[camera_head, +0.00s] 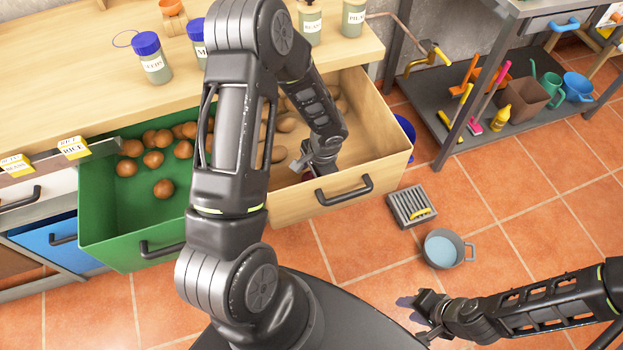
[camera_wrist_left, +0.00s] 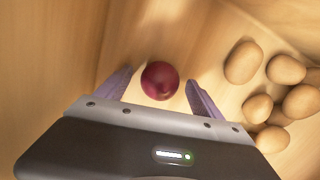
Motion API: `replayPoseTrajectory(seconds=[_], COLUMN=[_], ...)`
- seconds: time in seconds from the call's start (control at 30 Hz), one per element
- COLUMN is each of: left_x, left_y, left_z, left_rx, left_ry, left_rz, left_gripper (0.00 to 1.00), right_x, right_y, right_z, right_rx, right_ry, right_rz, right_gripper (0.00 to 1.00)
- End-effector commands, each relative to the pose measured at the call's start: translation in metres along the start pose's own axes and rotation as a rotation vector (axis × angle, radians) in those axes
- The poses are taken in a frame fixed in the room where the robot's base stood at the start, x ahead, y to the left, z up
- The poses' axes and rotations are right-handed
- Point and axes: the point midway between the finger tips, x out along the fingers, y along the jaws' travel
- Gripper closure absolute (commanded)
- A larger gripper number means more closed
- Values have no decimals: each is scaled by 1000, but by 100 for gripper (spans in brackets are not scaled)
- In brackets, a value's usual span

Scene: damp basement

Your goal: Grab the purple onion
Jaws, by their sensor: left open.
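The purple onion (camera_wrist_left: 160,80) is dark red and round. It lies on the floor of the light wooden drawer (camera_head: 345,196), near a wall, in the left wrist view. My left gripper (camera_wrist_left: 159,82) is open, with one finger on each side of the onion; I cannot tell if either touches it. In the head view my left arm reaches down into this drawer, and the left gripper (camera_head: 312,168) hides most of the onion there. My right gripper (camera_head: 424,312) is low at the right, over the tiled floor, away from the onion; its jaw opening is unclear.
Several potatoes (camera_wrist_left: 286,69) lie in the same drawer, right of the onion. A green drawer (camera_head: 120,215) with brown onions stands open to the left. Jars (camera_head: 151,60) stand on the countertop (camera_head: 75,70). A pot (camera_head: 442,249) and a drain grate (camera_head: 405,206) are on the floor.

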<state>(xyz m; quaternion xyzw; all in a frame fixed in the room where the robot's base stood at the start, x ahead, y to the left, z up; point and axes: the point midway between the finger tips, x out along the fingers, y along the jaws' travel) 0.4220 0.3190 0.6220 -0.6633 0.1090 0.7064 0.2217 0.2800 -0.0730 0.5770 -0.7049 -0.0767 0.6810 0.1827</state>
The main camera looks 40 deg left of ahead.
Motion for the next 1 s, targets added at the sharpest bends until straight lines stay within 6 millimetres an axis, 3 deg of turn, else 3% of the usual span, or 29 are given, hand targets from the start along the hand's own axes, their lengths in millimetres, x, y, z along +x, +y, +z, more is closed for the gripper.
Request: replayPoseTrajectory(seconds=[0.37,1.0], left_x=[0,0], left_y=[0,0], left_z=[0,0], left_rx=[0,0], left_ry=[0,0], left_rz=[0,0], left_gripper=[25,77], right_x=[0,0], right_y=[0,0], right_z=[0,0], right_rx=[0,0], right_ry=[0,0], right_rz=[0,0], right_gripper=[64,64])
